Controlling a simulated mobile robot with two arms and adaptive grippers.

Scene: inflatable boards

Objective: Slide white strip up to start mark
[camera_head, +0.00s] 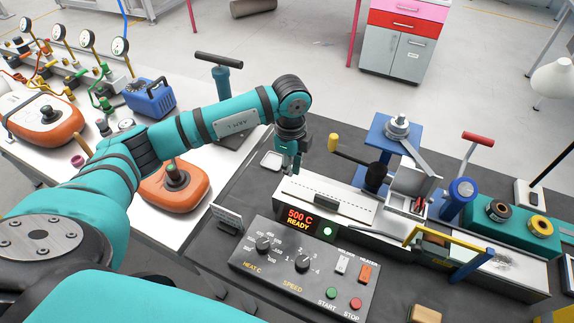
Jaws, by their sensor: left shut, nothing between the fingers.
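My left gripper (291,172) points down at the left end of the machine's pale top, next to a small white dish. Its fingers are shut with nothing between them. A long white flat surface (345,212) runs along the machine top, with a dark block (326,200) on it. I cannot tell whether this surface is the white strip or the machine's bed. No start mark can be made out. The control panel (300,262) in front has knobs and buttons, and its display (298,219) reads "500 C READY". My right gripper is not in view.
The small white dish (271,160) lies on the dark mat. A yellow-knobbed lever (333,142) and a blue clamp stand (385,140) rise behind the machine. Orange inflatable boards (175,190) lie on the white table at left.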

